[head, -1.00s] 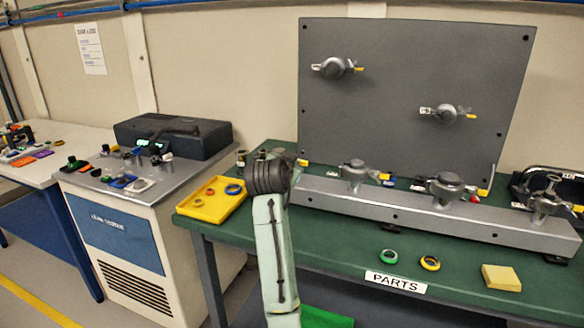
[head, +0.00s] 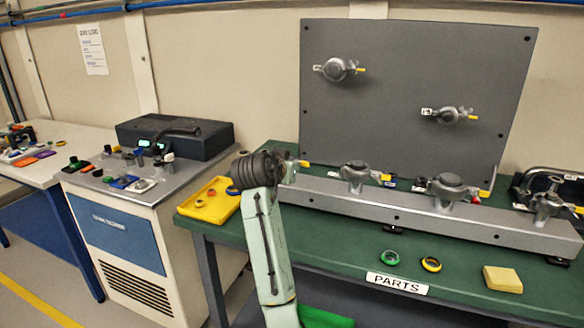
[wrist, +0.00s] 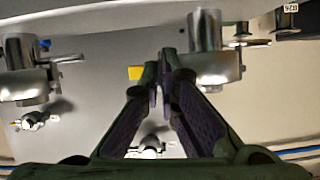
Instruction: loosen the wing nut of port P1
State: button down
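Several port clamps sit on the grey rail (head: 420,217) below the upright panel; their labels are too small to read, so I cannot tell which is P1. In the head view my arm hides the leftmost clamp and my gripper; only a yellow tip (head: 303,163) shows beside it. In the wrist view my gripper (wrist: 160,72) has its fingers close together, immediately left of a clamp (wrist: 208,68). A yellow tip (wrist: 136,72) shows just left of the fingers. Any wing nut between the fingertips is hidden. Another clamp (wrist: 28,80) stands at the left.
The panel (head: 410,90) carries two more clamps. A yellow tray (head: 208,207) is left of my arm. Green and yellow rings (head: 431,264) and a yellow block (head: 502,279) lie on the green table front. A black device (head: 548,182) stands at the right.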

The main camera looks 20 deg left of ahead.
jog(key=shift+r, duration=0.15)
jog(key=c, duration=1.8)
grip_release()
jog(key=shift+c, duration=0.2)
jog(key=shift+f, duration=0.2)
